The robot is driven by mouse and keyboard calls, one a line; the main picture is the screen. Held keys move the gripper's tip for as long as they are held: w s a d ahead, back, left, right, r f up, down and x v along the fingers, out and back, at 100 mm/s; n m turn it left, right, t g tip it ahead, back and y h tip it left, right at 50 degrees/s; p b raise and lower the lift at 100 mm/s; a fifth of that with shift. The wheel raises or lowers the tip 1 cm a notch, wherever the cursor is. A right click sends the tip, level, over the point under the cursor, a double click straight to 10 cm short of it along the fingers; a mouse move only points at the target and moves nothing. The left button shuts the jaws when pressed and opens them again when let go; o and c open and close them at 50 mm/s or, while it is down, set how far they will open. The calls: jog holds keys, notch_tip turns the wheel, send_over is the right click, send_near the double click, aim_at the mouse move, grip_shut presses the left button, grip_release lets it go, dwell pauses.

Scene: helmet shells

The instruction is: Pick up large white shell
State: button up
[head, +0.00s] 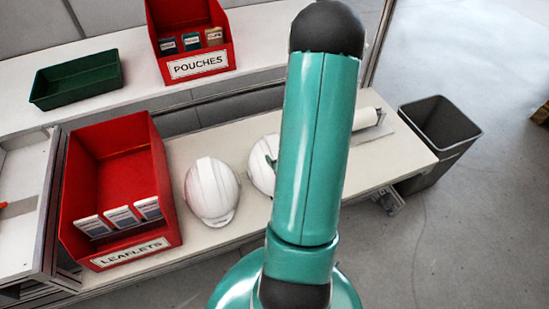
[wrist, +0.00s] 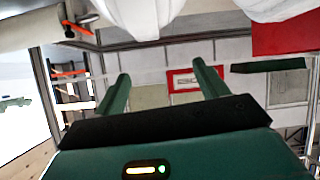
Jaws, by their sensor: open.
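Two white helmet shells rest on the pale bench. One shell (head: 211,190) stands in full view beside the red leaflets bin. The other shell (head: 260,179) is to its right and partly hidden behind my teal arm. I cannot tell surely which is the large one. In the wrist view, one shell (wrist: 140,15) shows at the top edge, beyond and above the fingers, and the other (wrist: 265,6) is at the top right; both are cut off. My gripper (wrist: 161,70) is open with nothing between its green fingers. It is mostly hidden by my arm in the head view.
The red leaflets bin (head: 172,222) is left of the shells. A white roll (head: 366,118) lies on the bench to the right, with a grey waste bin (head: 440,135) past its end. A green tray (head: 78,82) and red pouches bin (head: 225,45) stand on the shelf behind.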

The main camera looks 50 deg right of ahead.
aim_at(277, 145)
jog(key=s+f+m+h, duration=0.1)
jog(key=s+f, duration=0.2)
jog(key=s, duration=0.1)
jog(key=shift+t, duration=0.5)
jog(key=x, duration=1.3)
jog(key=shift+w+d, duration=0.25)
jog(key=shift+d, duration=0.1)
grip_shut()
